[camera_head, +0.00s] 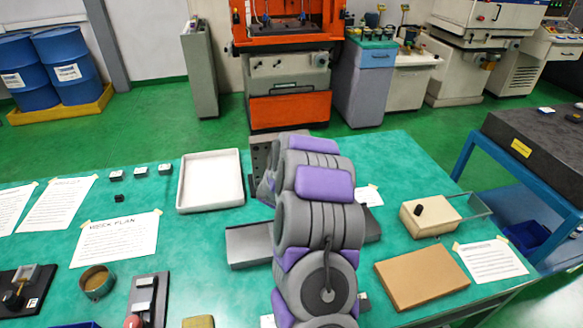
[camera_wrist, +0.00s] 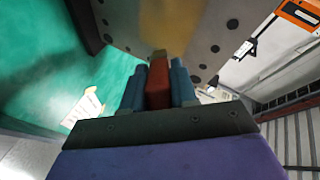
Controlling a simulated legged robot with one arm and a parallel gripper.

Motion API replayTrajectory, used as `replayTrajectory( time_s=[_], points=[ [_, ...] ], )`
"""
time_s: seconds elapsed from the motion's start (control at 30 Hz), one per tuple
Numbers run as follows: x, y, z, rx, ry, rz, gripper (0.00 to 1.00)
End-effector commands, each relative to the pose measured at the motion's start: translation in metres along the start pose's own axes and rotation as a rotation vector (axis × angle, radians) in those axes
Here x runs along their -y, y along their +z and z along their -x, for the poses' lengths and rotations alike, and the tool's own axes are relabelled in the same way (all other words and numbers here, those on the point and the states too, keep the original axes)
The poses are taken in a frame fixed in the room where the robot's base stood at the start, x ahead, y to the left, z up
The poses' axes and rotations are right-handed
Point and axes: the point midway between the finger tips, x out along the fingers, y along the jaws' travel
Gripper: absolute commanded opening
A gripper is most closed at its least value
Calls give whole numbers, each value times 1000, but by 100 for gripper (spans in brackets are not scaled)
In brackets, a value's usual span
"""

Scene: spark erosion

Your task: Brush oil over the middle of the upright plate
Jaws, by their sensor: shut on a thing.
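The upright plate (camera_head: 261,152) is grey with a grid of holes and stands behind my arm near the table's far edge. In the wrist view the plate (camera_wrist: 207,38) fills the top middle. My gripper (camera_wrist: 158,88) has blue fingers shut on a red-brown brush handle (camera_wrist: 158,84). In the head view my arm hides the gripper, the brush and much of the plate. A round tin (camera_head: 97,281) with brownish contents stands at the front left; I cannot tell if it holds oil.
A white tray (camera_head: 211,181) lies left of the plate. A grey block (camera_head: 248,246) lies below it. A cream box (camera_head: 430,215) and a brown board (camera_head: 421,276) lie at right. Paper sheets (camera_head: 117,238) and small blocks (camera_head: 140,173) lie at left on the green table.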

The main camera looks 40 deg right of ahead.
Motion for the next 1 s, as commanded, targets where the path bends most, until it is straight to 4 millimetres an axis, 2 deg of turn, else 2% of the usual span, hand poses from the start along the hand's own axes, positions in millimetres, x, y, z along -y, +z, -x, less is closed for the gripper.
replayTrajectory(
  time_s=[0.5, 1.0],
  points=[
    [-24, -9, 39, 1, 3, 0, 0],
    [-28, -11, 47, 1, 3, 0, 0]
  ],
)
